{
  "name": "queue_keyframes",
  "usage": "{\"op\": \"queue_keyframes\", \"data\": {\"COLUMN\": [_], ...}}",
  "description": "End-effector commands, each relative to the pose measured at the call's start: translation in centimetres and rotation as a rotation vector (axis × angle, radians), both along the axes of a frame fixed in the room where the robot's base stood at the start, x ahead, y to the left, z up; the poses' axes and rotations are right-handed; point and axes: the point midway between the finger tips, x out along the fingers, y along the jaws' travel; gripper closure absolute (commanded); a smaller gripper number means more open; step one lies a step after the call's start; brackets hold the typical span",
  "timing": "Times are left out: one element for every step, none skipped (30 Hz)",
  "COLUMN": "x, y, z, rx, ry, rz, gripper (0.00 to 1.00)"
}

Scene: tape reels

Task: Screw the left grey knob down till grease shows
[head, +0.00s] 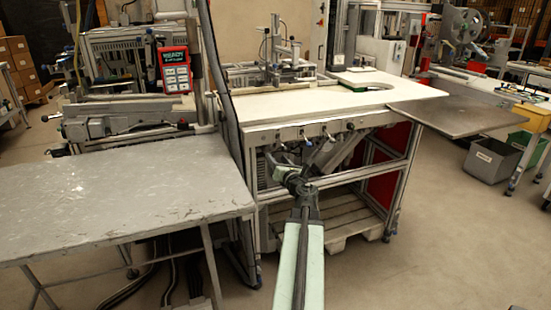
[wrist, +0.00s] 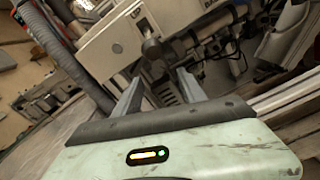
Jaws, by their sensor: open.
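In the wrist view, a dark grey rounded knob (wrist: 152,49) stands out from a pale panel (wrist: 115,45), just beyond my fingertips. My gripper (wrist: 159,76) is open, its two grey fingers apart with nothing held between them. The knob appears roughly in line with the gap and apart from the fingers. In the head view, my gripper (head: 318,146) is near the front edge of the white workbench (head: 300,103), where several small knobs or fittings sit in a row. I cannot tell which of them is the left grey knob. No grease is discernible.
A grey metal table (head: 120,190) stands at the left. A dark upright post (head: 222,80) rises beside the workbench. A wooden pallet (head: 345,215) lies under the bench. A grey ribbed hose (wrist: 48,40) runs at the left of the wrist view.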

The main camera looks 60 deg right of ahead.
Motion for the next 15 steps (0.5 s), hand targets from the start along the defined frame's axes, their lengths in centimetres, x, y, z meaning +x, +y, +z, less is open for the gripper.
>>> {"op": "queue_keyframes", "data": {"x": [-0.05,-0.07,-0.1,-0.1,-0.09,-0.1,-0.1,-0.1,-0.11,-0.1,-0.1,-0.1,-0.1,-0.1,-0.09], "y": [0.06,0.1,0.13,0.16,0.18,0.22,0.23,0.26,0.28,0.27,0.27,0.28,0.28,0.28,0.29], "z": [0.0,0.0,0.01,0.0,0.0,0.0,-0.01,-0.01,-0.01,-0.01,-0.01,-0.01,-0.01,-0.01,-0.01], "rx": [0.064,0.108,0.167,0.21,0.252,0.305,0.341,0.375,0.416,0.443,0.467,0.494,0.51,0.524,0.537], "ry": [-0.045,-0.077,-0.117,-0.148,-0.177,-0.213,-0.239,-0.263,-0.292,-0.31,-0.327,-0.346,-0.358,-0.367,-0.377], "rz": [0.0,0.001,0.001,0.001,0.002,0.002,0.002,0.002,0.003,0.003,0.003,0.003,0.003,0.003,0.003], "gripper": [0.51,0.51,0.51,0.51,0.51,0.51,0.51,0.51,0.51,0.51,0.51,0.51,0.51,0.51,0.51]}}
